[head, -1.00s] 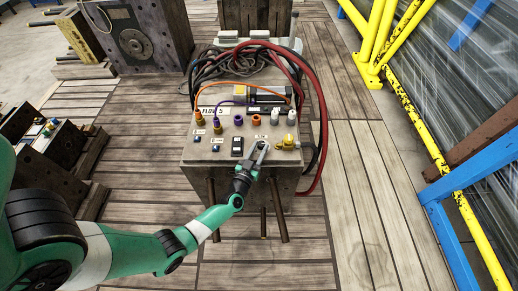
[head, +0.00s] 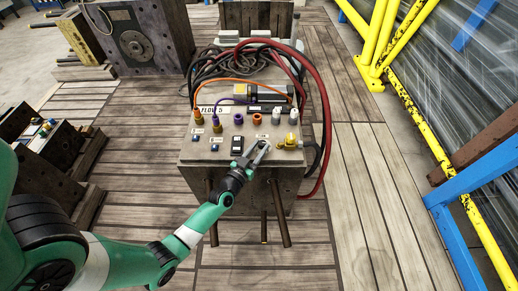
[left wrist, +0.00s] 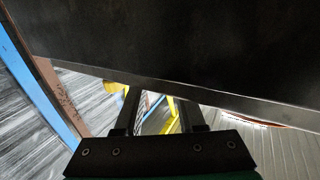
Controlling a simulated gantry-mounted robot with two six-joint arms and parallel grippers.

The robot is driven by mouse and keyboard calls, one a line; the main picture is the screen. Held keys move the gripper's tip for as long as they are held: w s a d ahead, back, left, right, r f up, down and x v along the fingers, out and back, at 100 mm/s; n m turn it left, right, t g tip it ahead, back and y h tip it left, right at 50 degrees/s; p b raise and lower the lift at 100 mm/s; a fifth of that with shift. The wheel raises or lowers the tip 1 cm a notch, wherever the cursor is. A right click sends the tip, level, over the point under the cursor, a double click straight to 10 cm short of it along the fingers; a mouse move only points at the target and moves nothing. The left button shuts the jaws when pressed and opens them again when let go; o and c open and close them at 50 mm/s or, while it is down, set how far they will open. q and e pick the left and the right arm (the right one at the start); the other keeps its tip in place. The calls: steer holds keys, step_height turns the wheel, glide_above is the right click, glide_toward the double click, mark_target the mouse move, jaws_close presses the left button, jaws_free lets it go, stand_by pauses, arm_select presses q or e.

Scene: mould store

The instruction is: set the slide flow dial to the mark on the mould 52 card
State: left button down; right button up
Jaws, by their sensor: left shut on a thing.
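The mould block (head: 275,172) stands in the middle of the head view, its top carrying several fittings and small controls. My left gripper (head: 261,146) reaches in from the lower left, its fingertips at the block's front edge below a small pale label (head: 263,136). It is shut on a small control there, which I take to be the slide flow dial; the fingers cover it, so its pointer and scale cannot be read. In the left wrist view the fingers (left wrist: 155,110) run up behind the block's dark side (left wrist: 160,45). I cannot make out a mould 52 card. My right gripper is not in view.
A yellow valve (head: 287,143) sits right of the fingers and a black switch (head: 237,144) left of them. Red and black hoses (head: 318,80) loop behind and right. Yellow rails (head: 440,150) stand at the right.

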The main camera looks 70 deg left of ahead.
arm_select(q)
steer(key=c, duration=0.5)
jaws_free()
steer(key=p+v, duration=0.2)
steer(key=v, duration=0.9)
steer(key=shift+s+d+p, duration=0.15)
steer(key=shift+s+p, duration=0.1)
steer(key=shift+p, duration=0.15)
